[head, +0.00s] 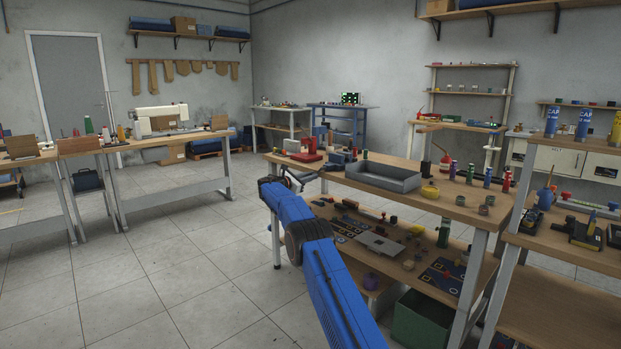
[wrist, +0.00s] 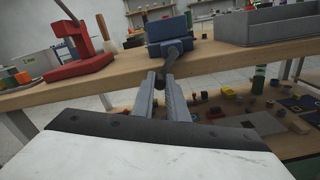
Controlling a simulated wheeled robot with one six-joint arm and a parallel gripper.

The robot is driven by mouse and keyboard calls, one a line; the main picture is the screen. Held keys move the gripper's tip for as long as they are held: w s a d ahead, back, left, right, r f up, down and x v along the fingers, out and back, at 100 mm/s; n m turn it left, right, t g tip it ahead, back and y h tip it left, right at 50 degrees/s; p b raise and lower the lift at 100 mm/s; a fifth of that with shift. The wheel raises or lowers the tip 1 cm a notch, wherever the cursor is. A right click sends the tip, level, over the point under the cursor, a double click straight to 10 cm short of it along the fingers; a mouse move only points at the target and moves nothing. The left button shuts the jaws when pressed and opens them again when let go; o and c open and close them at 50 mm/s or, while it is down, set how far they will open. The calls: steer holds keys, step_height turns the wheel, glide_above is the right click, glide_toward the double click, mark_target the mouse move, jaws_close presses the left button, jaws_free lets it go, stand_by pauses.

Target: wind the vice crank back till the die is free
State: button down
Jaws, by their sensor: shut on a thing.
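The blue vice (wrist: 167,29) sits at the edge of the wooden bench, and it also shows in the head view (head: 338,160). Its dark crank (wrist: 176,66) sticks out toward me past the bench edge. My gripper (wrist: 163,88) is shut on the crank, with a finger on either side of its near end. In the head view my blue arm reaches to the bench's left end, and the gripper there is small and partly hidden. I cannot make out the die; the jaws of the vice are not clear in either view.
A red press (wrist: 86,52) stands on the bench left of the vice. A grey tray (head: 383,179) lies right of the vice. A lower shelf (head: 440,275) holds several small parts. The floor (head: 170,270) left of the bench is clear.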

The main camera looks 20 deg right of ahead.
steer(key=shift+f, duration=0.1)
steer(key=c, duration=1.7)
jaws_free()
steer(key=shift+c, duration=0.2)
steer(key=shift+a, duration=0.15)
steer(key=v, duration=1.7)
steer(key=shift+s+a, duration=0.1)
